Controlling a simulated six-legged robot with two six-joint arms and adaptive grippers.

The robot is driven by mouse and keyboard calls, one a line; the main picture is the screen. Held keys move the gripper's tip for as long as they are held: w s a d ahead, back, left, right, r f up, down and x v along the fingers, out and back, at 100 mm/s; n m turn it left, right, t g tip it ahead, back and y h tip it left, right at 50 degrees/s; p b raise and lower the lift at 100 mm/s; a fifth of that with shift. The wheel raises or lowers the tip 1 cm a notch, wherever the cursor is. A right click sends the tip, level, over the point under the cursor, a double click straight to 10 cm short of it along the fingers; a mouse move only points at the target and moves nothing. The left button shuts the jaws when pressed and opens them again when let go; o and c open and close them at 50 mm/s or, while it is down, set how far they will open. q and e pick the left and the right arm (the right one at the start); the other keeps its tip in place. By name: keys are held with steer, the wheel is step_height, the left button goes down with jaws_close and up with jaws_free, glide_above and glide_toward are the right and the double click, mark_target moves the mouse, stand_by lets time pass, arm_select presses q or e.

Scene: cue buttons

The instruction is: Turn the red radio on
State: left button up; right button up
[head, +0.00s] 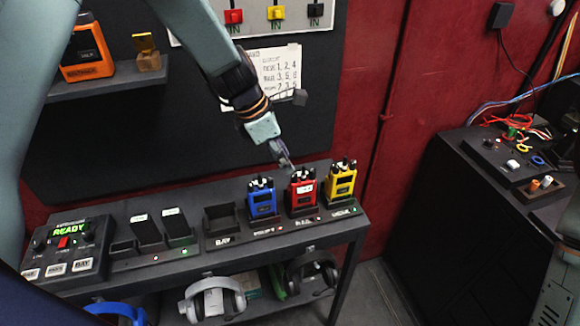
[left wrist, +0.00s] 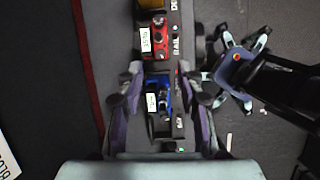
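The red radio (head: 302,192) stands upright in a dock on the long dark shelf, between the blue radio (head: 262,197) and the yellow radio (head: 341,180). It has a pale label and dark knobs on top. My left gripper (head: 284,160) hangs just above and behind the blue and red radios, apart from them. In the left wrist view its two fingers (left wrist: 160,76) are spread with nothing held. The blue radio (left wrist: 158,105) shows between them, below, and the red radio (left wrist: 153,38) lies beyond the fingertips.
An empty bay (head: 222,218) is left of the blue radio. A box with a green READY display (head: 70,242) sits at the shelf's left end. A black cabinet with cables (head: 510,150) stands at the right.

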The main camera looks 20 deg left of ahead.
arm_select(q)
steer(key=v, duration=0.6)
steer(key=shift+r, duration=0.2)
steer(key=shift+s+a, duration=0.1)
